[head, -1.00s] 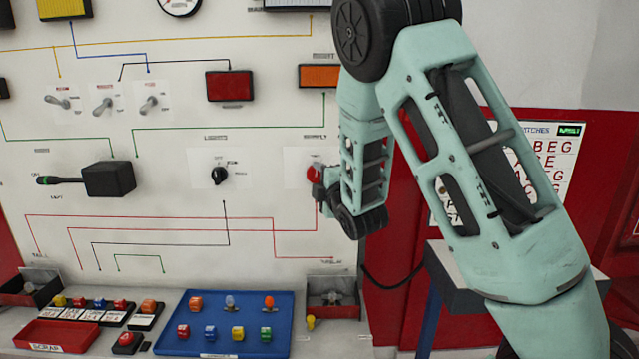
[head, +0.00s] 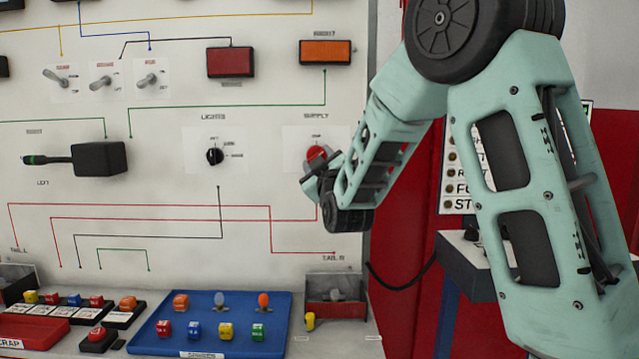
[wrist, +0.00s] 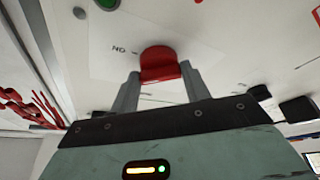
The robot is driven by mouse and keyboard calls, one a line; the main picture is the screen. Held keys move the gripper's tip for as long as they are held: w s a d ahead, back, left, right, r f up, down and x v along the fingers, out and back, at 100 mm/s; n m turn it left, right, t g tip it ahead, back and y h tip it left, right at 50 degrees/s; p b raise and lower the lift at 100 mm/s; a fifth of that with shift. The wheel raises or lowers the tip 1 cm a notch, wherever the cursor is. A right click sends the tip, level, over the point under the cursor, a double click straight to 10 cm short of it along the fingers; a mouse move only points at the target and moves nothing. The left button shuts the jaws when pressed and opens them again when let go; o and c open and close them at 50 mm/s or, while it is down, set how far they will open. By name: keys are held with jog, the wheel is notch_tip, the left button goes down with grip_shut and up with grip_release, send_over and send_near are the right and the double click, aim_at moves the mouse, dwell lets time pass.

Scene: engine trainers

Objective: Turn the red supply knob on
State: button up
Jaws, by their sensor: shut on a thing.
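The red supply knob (head: 317,153) is on the white upright panel under the printed word SUPPLY, at the panel's right side. My gripper (head: 322,165) is at the knob and partly hides it in the head view. In the wrist view the knob (wrist: 159,65) sits between the two grey fingers of my gripper (wrist: 160,85), which are shut on its sides. A printed mark beside the knob reads as "ON" upside down in that view. The knob's exact pointing direction is hard to tell.
A black lights knob (head: 214,156) is left of the supply knob. An orange block (head: 325,52) is above it. A blue tray (head: 262,300) with small coloured parts and a bin (head: 336,309) stand below. The panel between the two knobs is clear.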

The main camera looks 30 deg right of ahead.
jog(key=shift+w+a+f+m+g+h+b, duration=0.1)
jog(key=shift+m+g+h+b, duration=0.15)
jog(key=shift+m+h+b, duration=1)
jog(key=shift+a+f+m+g+h+b, duration=0.1)
jog(key=shift+m+g+h+b, duration=0.3)
jog(key=shift+m+b, duration=1.5)
jog(key=shift+w+f+m+g+h+b, duration=0.15)
jog(key=shift+m+h+b, duration=0.8)
jog(key=shift+m, duration=1.3)
jog(key=shift+s+r, duration=0.1)
jog(key=shift+r, duration=0.05)
jog(key=o, duration=1)
jog(key=v, duration=1.7)
jog(key=shift+s+a, duration=0.15)
